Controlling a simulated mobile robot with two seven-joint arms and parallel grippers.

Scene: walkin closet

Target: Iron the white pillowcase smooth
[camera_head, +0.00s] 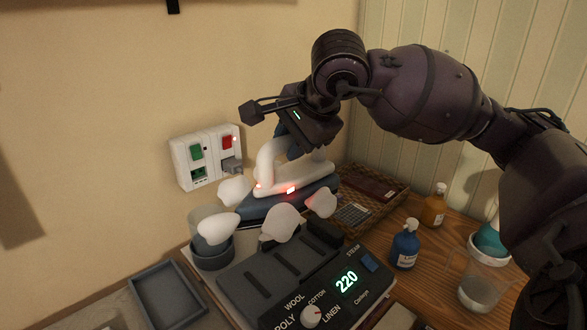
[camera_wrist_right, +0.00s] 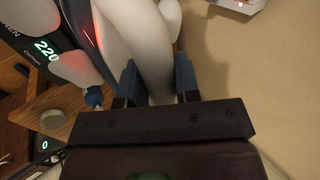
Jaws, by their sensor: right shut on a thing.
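A white and dark blue iron (camera_head: 318,180) with a lit red light stands at the rear of a dark grey station (camera_head: 235,288). I cannot tell whether its sole touches the station. My right gripper (camera_head: 285,142) is shut on the iron's white handle from above. In the right wrist view, the blue fingers of the right gripper (camera_wrist_right: 157,85) lie on both sides of the handle (camera_wrist_right: 150,45). The station's display (camera_head: 346,281) reads 220. Several rounded white blobs (camera_head: 281,222), perhaps steam, hang around the iron. I see no pillowcase. My left gripper is out of view.
A wall socket panel (camera_head: 207,157) with green and red switches and a plug is behind. A clear cup (camera_head: 210,246) and grey tray (camera_head: 172,294) are left. A wicker basket (camera_head: 388,208), blue bottle (camera_head: 404,245), amber bottle (camera_head: 433,207) and clear jug (camera_head: 480,285) crowd the right.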

